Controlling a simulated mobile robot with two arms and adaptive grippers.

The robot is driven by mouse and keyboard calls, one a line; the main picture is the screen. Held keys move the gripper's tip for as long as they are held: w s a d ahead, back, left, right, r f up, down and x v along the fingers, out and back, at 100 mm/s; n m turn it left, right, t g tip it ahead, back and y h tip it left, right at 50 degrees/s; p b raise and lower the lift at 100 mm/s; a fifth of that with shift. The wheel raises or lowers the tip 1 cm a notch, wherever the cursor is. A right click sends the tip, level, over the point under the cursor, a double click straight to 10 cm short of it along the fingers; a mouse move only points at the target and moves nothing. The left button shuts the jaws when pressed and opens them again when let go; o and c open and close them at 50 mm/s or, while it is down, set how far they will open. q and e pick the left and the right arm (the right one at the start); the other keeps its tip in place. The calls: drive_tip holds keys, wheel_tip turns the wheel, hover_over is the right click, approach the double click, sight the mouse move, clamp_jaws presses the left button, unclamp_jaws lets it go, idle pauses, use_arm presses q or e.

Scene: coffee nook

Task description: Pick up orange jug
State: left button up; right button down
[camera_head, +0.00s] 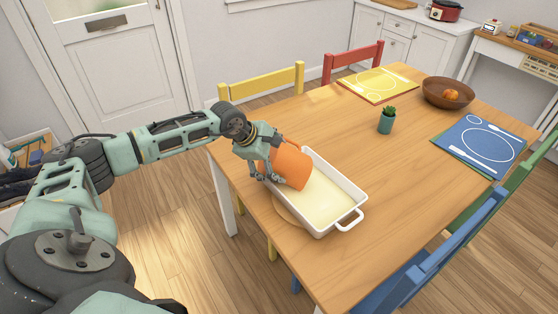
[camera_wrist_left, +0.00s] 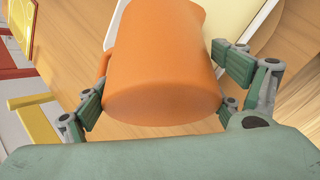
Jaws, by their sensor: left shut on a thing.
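In the left wrist view the jug (camera_wrist_left: 160,62) fills the middle, between the finger pads of the gripper (camera_wrist_left: 155,100). Its base faces the camera and its mouth is hidden. A pale layer covers the dish floor. I cannot tell whether the jug touches the dish. My right gripper is not in view.
The dish rests on a round wooden board (camera_head: 288,211). A small potted plant (camera_head: 387,120), a brown bowl (camera_head: 448,93), a yellow placemat (camera_head: 378,84) and a blue placemat (camera_head: 480,145) lie farther back. Chairs stand around the table.

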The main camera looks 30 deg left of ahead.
use_arm(q)
drive_tip(key=shift+w+r, duration=0.1)
drive_tip(key=shift+r, duration=0.6)
wheel_tip(320, 180, up, 3)
drive_tip(key=shift+f+b, duration=0.1)
drive_tip(key=shift+b, duration=0.6)
drive_tip(key=s+d+r+b, duration=0.1)
drive_tip(key=s+d+r, duration=0.1)
drive_tip(key=d, duration=0.3)
drive_tip(key=s+d+r+b, duration=0.1)
drive_tip(key=s+d+r, duration=0.2)
drive_tip(key=d+r, duration=0.1)
drive_tip(key=shift+d+r, duration=0.3)
drive_tip(key=shift+d, duration=0.5)
